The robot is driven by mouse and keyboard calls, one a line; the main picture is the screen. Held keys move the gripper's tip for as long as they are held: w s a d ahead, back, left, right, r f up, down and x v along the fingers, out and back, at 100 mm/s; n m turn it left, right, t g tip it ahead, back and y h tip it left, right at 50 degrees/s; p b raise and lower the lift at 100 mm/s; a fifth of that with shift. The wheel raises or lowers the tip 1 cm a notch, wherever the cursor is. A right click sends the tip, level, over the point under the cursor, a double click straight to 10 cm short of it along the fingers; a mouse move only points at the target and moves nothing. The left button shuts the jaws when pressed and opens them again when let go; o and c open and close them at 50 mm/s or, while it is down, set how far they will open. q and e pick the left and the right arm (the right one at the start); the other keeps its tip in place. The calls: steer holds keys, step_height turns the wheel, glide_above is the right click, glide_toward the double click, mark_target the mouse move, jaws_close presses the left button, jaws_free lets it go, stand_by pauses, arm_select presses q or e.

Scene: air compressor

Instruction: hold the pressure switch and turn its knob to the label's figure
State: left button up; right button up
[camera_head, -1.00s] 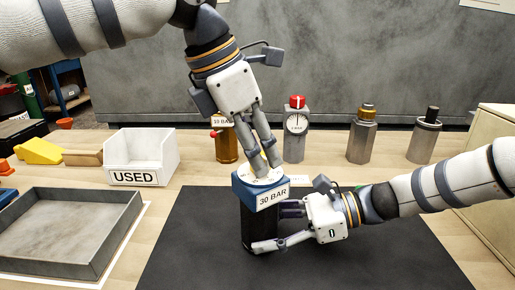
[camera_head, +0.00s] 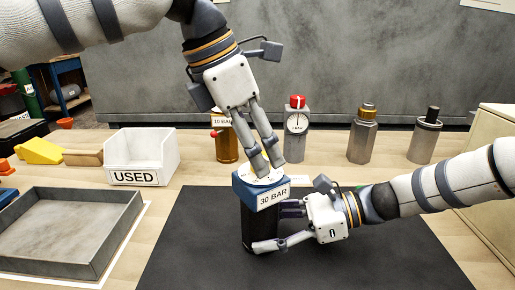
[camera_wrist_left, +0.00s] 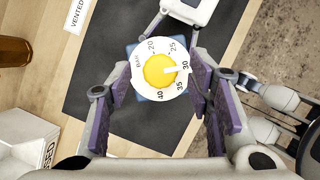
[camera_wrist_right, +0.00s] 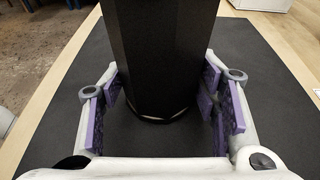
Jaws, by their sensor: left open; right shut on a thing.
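The pressure switch (camera_head: 262,224) stands upright on the black mat, with a dark body and a blue top labelled 30 BAR (camera_head: 272,196). Its white dial (camera_wrist_left: 149,91) carries figures from 20 to 40 around a yellow knob (camera_wrist_left: 157,72). The knob's white pointer line points at 30 in the left wrist view. My left gripper (camera_head: 267,158) is open just above the dial, its fingers on either side of the knob and apart from it. My right gripper (camera_head: 272,228) is shut on the dark body from the right; the body also shows between its fingers (camera_wrist_right: 162,90).
Behind stand a brass device (camera_head: 227,148), a gauge with a red top (camera_head: 296,140) and two grey fittings (camera_head: 362,140) (camera_head: 424,140). A white USED bin (camera_head: 140,160) and a grey tray (camera_head: 65,235) lie left. The black mat (camera_head: 370,260) is otherwise clear.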

arm_select(q)
steer(key=v, duration=1.1)
steer(key=shift+a+r, duration=0.1)
arm_select(e)
steer(key=o, duration=1.1)
